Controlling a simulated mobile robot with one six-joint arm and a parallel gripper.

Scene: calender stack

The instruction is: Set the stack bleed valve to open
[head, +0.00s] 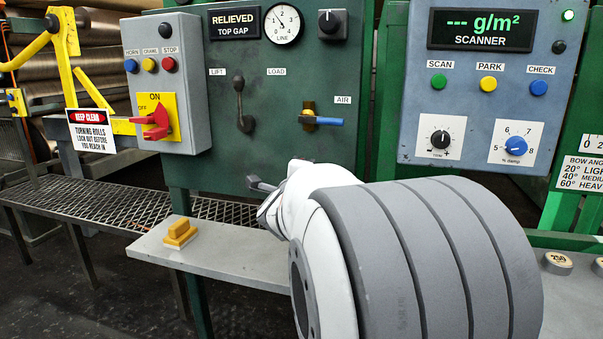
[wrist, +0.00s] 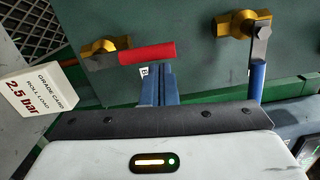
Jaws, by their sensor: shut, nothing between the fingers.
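In the wrist view a valve with a red handle (wrist: 147,53) and a brass body (wrist: 105,46) is on the green panel; the handle lies nearly level, pointing right. A white label (wrist: 143,70) starting with "B" is below it, mostly hidden by my fingers. My gripper (wrist: 159,72) is shut and empty, its blue-grey fingertips just below the red handle; I cannot tell whether they touch it. In the head view my arm hides the red-handled valve.
A grade card (wrist: 33,95) is at left. In the head view a blue handle (head: 328,121) labelled AIR, a LIFT/LOAD lever (head: 241,103) and a shelf with a yellow block (head: 180,232) surround my arm.

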